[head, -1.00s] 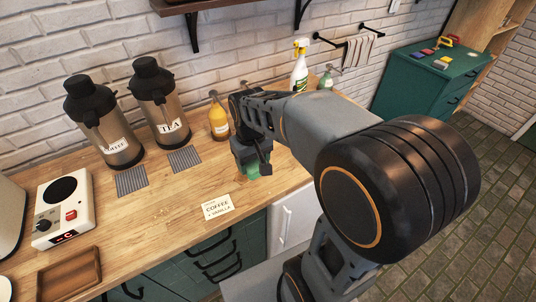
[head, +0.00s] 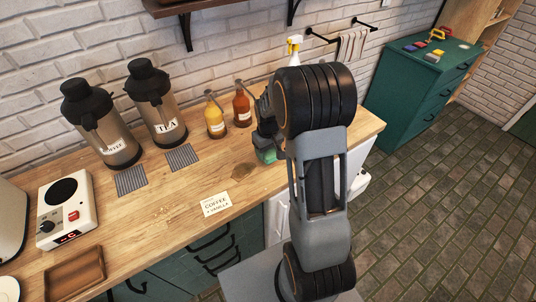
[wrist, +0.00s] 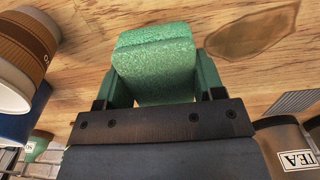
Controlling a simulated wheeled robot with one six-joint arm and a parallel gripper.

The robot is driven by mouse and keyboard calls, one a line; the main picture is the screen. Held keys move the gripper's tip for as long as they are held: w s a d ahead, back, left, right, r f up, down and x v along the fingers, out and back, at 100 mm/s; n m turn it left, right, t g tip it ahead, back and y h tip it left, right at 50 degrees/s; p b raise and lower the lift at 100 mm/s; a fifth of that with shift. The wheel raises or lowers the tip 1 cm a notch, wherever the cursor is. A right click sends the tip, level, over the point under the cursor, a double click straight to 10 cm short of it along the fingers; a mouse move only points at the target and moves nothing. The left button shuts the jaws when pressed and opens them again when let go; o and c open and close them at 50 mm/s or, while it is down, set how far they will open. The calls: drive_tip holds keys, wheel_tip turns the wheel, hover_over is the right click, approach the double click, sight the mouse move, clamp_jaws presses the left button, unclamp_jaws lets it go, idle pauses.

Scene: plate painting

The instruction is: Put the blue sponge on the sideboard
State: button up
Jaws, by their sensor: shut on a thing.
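My gripper (wrist: 153,88) is shut on a green sponge (wrist: 155,60), which shows large between the fingers in the wrist view. In the head view the sponge (head: 266,155) is small and low over the wooden counter, partly hidden by my gripper; I cannot tell whether it touches the wood. The teal sideboard (head: 400,95) stands at the upper right, apart from the counter. A small blue item (head: 409,47) lies on its top among other coloured items; it is too small to identify surely as a sponge.
A brown stain (head: 243,172) marks the counter (head: 150,215) beside a coffee card (head: 215,204). Yellow (head: 215,118) and red-brown (head: 241,106) bottles and two dispensers (head: 158,100) stand behind. A paper cup (wrist: 25,55) is close left in the wrist view. Floor (head: 440,180) is open at right.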

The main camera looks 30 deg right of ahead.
drive_tip(key=shift+f, duration=1.3)
drive_tip(key=shift+f, duration=0.1)
drive_tip(key=shift+f, duration=0.15)
drive_tip(key=o, duration=1)
drive_tip(key=shift+o, duration=0.2)
wheel_tip(320, 180, up, 12)
drive_tip(key=shift+b, duration=0.45)
drive_tip(key=s+a+r+t, duration=0.1)
drive_tip(key=s+a+r, duration=0.1)
drive_tip(key=s, duration=0.3)
drive_tip(key=s+a+r+m+t, duration=0.1)
drive_tip(key=s+a+r+t, duration=0.1)
drive_tip(key=s+a+r, duration=0.1)
drive_tip(key=s+a+r+t, duration=0.1)
drive_tip(key=s+a+r, duration=0.1)
drive_tip(key=s+a, duration=0.2)
drive_tip(key=shift+s+a+r, duration=0.15)
drive_tip(key=shift+s+a, duration=0.1)
drive_tip(key=shift+s, duration=1.65)
